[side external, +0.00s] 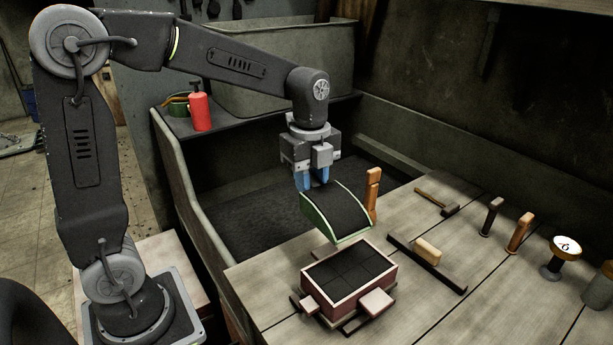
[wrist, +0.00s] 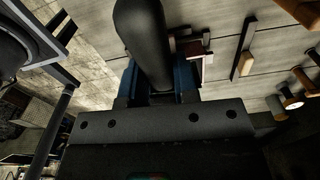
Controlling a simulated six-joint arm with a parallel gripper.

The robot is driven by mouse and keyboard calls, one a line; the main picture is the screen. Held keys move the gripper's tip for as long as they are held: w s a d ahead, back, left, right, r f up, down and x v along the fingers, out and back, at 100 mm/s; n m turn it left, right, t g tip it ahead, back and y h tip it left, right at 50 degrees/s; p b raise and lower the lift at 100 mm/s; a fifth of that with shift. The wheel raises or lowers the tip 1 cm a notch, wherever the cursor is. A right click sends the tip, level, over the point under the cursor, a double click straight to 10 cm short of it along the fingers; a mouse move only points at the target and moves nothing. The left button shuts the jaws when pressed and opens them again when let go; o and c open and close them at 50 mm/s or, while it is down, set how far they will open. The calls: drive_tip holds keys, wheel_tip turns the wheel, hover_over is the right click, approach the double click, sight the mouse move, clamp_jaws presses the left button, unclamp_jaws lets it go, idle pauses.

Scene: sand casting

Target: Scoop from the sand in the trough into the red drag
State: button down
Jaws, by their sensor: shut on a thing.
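My gripper (side external: 313,182), with blue fingers, is shut on a dark, curved, green-edged scoop (side external: 336,212). The scoop is tilted down toward the front right and hangs above the back of the red drag. In the wrist view, a dark rounded part, apparently of the scoop (wrist: 143,40), lies between the blue fingers. The red drag (side external: 342,306) is a reddish, pale-rimmed box on the bench, with a dark, grid-lined surface inside. Dark sand (side external: 255,222) lies in the trough (side external: 185,195) behind and left of the drag. I cannot tell how much sand the scoop holds.
An upright wooden-handled piece (side external: 373,192) is close to the scoop's right. A dark bar (side external: 420,262) with a wooden block (side external: 428,250) lies right of the drag. The bench's front right is clear.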

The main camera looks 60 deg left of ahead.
drive_tip(key=shift+d+f, duration=0.1)
drive_tip(key=shift+f, duration=0.8)
drive_tip(key=d+r+y, duration=0.1)
drive_tip(key=y, duration=0.1)
drive_tip(key=d+r+y, duration=0.1)
drive_tip(key=r+y, duration=0.1)
drive_tip(key=shift+r, duration=0.15)
drive_tip(key=shift+s+d+r+y, duration=0.1)
drive_tip(key=shift+d+r+y, duration=0.4)
drive_tip(key=shift+d+y, duration=0.4)
drive_tip(key=shift+s+d+r+t+y, duration=0.15)
drive_tip(key=shift+d+r+y, duration=0.35)
drive_tip(key=shift+d+y, duration=0.35)
drive_tip(key=shift+w+d+r+t+y, duration=0.1)
drive_tip(key=shift+d+r+y, duration=0.55)
drive_tip(key=shift+y, duration=0.25)
drive_tip(key=shift+s+d+r+t+y, duration=0.15)
drive_tip(key=shift+d+r+y, duration=0.25)
drive_tip(key=shift+d+y, duration=0.45)
drive_tip(key=shift+d+r+y, duration=0.2)
drive_tip(key=shift+d+y, duration=0.45)
drive_tip(key=shift+d, duration=0.05)
drive_tip(key=shift+d+r+y, duration=0.2)
drive_tip(key=shift+d+y, duration=0.45)
drive_tip(key=shift+d, duration=0.05)
wheel_tip(320, 180, up, 3)
drive_tip(key=h, duration=1.4)
drive_tip(key=shift+g, duration=0.4)
